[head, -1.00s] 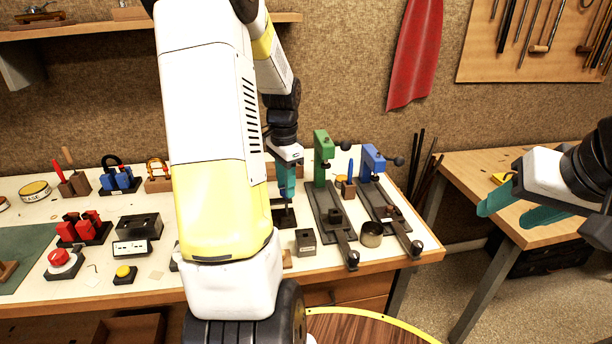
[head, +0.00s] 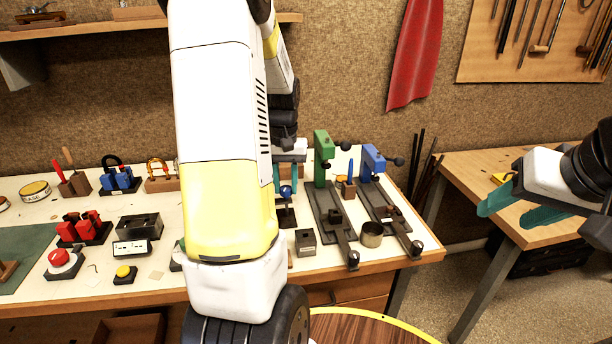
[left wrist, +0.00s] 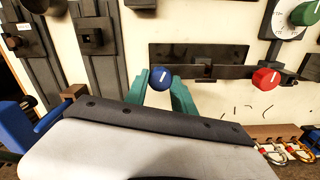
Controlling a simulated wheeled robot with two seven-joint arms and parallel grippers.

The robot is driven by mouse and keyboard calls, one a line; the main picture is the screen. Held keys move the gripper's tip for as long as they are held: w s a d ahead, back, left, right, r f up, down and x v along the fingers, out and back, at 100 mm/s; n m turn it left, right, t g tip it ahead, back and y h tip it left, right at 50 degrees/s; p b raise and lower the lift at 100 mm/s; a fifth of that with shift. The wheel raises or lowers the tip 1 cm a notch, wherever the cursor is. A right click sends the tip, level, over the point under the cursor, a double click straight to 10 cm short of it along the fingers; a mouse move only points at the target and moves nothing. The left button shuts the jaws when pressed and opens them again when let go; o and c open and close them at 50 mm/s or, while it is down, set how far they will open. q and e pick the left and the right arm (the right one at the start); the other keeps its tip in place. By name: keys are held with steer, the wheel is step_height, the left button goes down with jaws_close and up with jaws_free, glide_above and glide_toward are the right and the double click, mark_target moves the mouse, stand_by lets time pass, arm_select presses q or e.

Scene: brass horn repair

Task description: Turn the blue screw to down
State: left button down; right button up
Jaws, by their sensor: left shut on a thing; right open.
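The blue screw (left wrist: 161,78) has a round blue head with a short white mark, which stands nearly upright in the left wrist view. My left gripper (left wrist: 161,88) has its teal fingers on either side of the screw and is shut on it. In the head view the blue head (head: 286,191) shows between the fingers of my left gripper (head: 286,182), above a dark base (head: 285,217) on the bench. My arm hides part of the bench there. My right gripper (head: 515,207) is open and empty at the far right, away from the screw.
A red knob (left wrist: 266,78) and a green knob (left wrist: 305,13) are near the blue screw in the left wrist view. Green (head: 322,160) and blue (head: 372,162) clamp-like tools stand right of the left gripper. A small metal cup (head: 371,236) stands between their bases.

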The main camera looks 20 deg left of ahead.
mark_target(286, 188)
arm_select(q)
steer(key=n, duration=0.4)
steer(key=shift+n, duration=0.4)
stand_by(0.4)
steer(key=c, duration=1.1)
jaws_free()
steer(key=shift+o, duration=0.2)
steer(key=shift+r, duration=3.95)
